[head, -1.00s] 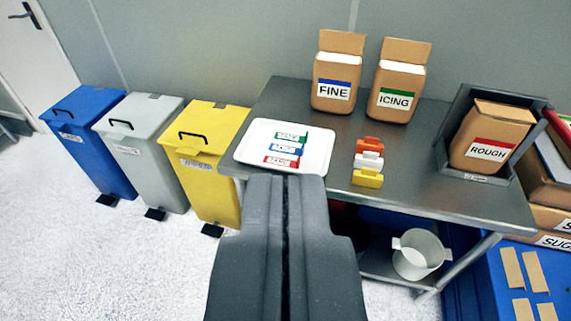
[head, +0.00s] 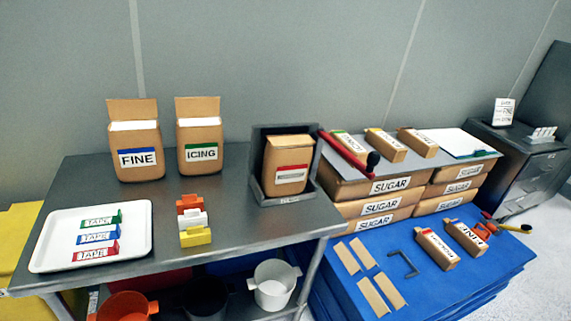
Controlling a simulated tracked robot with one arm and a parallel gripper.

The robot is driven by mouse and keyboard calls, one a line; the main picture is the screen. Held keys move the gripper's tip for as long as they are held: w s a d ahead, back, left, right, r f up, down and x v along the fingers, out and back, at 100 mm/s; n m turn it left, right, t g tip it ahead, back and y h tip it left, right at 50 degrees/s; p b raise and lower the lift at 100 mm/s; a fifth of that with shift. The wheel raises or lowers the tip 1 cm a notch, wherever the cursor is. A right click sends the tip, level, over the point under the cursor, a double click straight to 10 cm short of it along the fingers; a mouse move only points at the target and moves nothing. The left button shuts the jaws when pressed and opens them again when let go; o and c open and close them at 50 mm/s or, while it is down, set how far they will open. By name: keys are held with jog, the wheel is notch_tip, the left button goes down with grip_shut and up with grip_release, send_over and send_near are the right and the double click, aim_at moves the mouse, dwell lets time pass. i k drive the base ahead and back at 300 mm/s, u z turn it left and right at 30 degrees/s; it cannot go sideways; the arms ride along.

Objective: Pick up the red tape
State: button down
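The red tape (head: 95,254) is a small red strip with a white label reading TAPE. It lies on the white tray (head: 140,240) at the left of the steel table, nearest the front of three tapes. The blue tape (head: 98,236) lies just behind it, and the green tape (head: 101,219) behind that. My gripper is not in view, so its state is hidden.
Orange, white and yellow clips (head: 195,237) stand right of the tray. FINE (head: 138,160) and ICING (head: 200,155) bags stand behind; another bag (head: 287,163) sits in a dark holder.

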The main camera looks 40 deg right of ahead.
aim_at(103, 252)
jog(key=z, duration=0.05)
jog(key=k, duration=0.55)
jog(key=z, duration=0.45)
jog(key=i, duration=1.2)
jog(key=u, duration=0.5)
jog(key=i, duration=0.65)
jog(key=u, duration=0.65)
